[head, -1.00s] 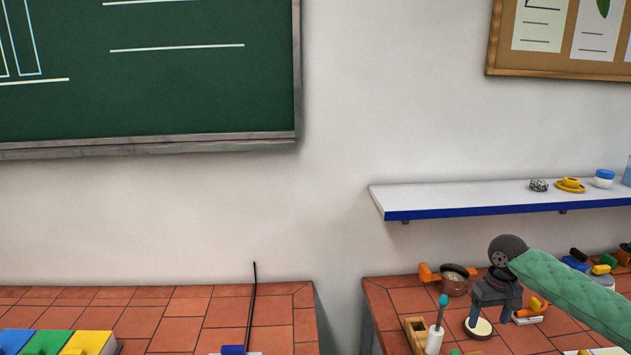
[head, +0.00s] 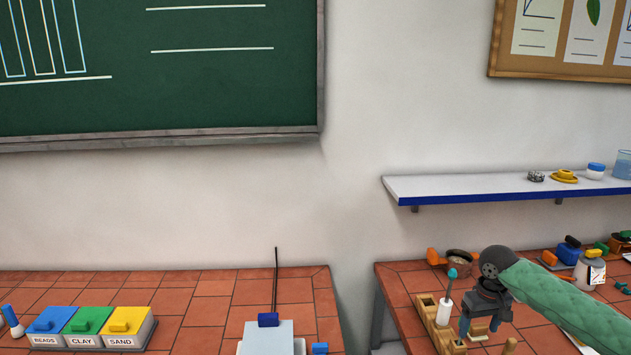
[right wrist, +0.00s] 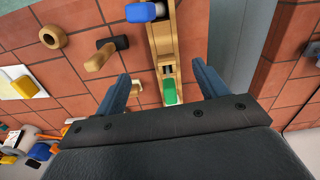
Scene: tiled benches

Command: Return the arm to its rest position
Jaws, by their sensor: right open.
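My right gripper (head: 480,328) hangs from the green-sleeved right arm over the right tiled bench (head: 402,294). Its fingers are apart with nothing between them. In the right wrist view the open fingers (right wrist: 160,90) show above a wooden rack (right wrist: 164,42) on the bench. The rack holds a green-topped item (right wrist: 169,88) and a blue-topped item (right wrist: 141,12). My left gripper is out of view.
A gap separates the benches. A white shelf (head: 470,188) hangs above the right bench, which is crowded with a pot (head: 460,259) and small items.

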